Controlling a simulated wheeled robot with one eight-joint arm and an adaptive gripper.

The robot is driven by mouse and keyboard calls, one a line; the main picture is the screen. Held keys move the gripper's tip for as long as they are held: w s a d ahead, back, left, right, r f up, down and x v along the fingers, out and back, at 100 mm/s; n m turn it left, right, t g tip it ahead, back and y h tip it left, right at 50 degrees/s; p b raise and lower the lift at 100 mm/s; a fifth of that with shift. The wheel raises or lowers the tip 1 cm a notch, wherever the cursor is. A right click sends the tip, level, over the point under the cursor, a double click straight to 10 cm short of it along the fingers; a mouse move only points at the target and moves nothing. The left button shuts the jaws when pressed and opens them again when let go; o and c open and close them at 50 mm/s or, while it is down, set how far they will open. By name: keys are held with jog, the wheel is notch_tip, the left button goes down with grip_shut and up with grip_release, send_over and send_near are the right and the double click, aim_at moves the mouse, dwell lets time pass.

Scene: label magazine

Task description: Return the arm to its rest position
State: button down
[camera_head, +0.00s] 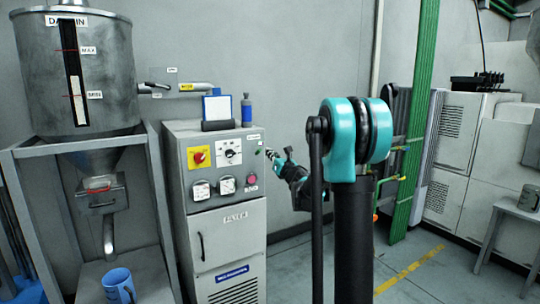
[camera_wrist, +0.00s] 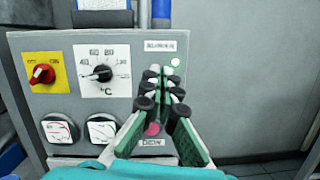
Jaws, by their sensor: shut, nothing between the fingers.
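My gripper (camera_head: 270,153) is at the end of my teal and black arm, in front of the right part of a grey control cabinet (camera_head: 228,222). In the wrist view my gripper (camera_wrist: 163,72) has its fingers close together at the tips with nothing held between them. I cannot tell whether the tips touch the panel.
The panel has a red knob on yellow (camera_head: 199,156), a dial (camera_head: 229,151) and gauges. A steel hopper (camera_head: 80,75) on a frame stands left, with a blue mug (camera_head: 118,285) below. Green pipes (camera_head: 418,120) rise at right. Open floor (camera_head: 410,268) lies at lower right.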

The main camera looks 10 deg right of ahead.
jog(key=s+d+f+m+g+h, duration=0.3)
jog(key=s+d+f+m+h, duration=0.25)
jog(key=s+m, duration=0.5)
jog(key=s+d+f+m+g+h, duration=0.2)
jog(key=s+d+f+m+h, duration=0.45)
jog(key=m, duration=0.65)
jog(key=s+a+f+m+g+y, duration=0.2)
jog(key=s+a+f+m+g, duration=0.2)
jog(key=s, duration=1.1)
jog(key=s+a+f+m+g+y, duration=0.3)
jog(key=s+f+m+g, duration=0.3)
jog(key=s+f+m, duration=0.4)
jog(key=s+a+f, duration=0.1)
jog(key=s+f, duration=0.5)
jog(key=shift+a+f, duration=0.15)
